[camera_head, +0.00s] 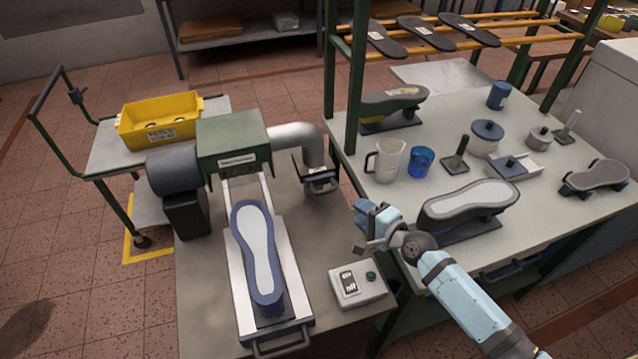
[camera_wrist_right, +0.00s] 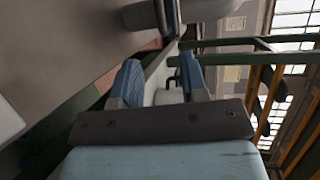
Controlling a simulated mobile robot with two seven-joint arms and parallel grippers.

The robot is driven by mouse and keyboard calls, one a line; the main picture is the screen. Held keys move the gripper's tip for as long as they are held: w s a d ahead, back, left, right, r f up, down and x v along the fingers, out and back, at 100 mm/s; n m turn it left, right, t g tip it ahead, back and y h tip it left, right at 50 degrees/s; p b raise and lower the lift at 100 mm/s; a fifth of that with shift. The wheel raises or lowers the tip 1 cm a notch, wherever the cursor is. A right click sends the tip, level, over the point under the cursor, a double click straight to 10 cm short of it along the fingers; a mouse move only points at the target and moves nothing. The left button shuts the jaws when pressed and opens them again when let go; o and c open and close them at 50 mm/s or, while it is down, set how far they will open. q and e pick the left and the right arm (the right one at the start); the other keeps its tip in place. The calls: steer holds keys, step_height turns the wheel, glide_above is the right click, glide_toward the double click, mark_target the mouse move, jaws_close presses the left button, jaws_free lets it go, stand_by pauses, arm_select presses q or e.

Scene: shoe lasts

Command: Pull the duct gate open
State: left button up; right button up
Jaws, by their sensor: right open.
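The duct (camera_head: 300,139) is a grey bent pipe that comes out of the green machine housing. At its lower end is a dark metal fitting with a bar-like front (camera_head: 318,183), which looks like the duct gate; I cannot tell how far it is open. My right gripper (camera_head: 370,228) is to the right of and nearer than this fitting, apart from it, over the gap between the two benches. Its blue fingers also show in the right wrist view (camera_wrist_right: 162,82), spread with nothing gripped. My left gripper is not in view.
A switch box (camera_head: 357,287) sits on the machine bench below my gripper. A shoe last (camera_head: 468,200), a clear jug (camera_head: 388,160) and a blue cup (camera_head: 421,162) stand on the right bench.

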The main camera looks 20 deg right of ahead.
mark_target(329, 192)
steer(key=x, duration=1.3)
steer(key=shift+w+a+f, duration=0.1)
steer(key=shift+c, duration=0.2)
jaws_close()
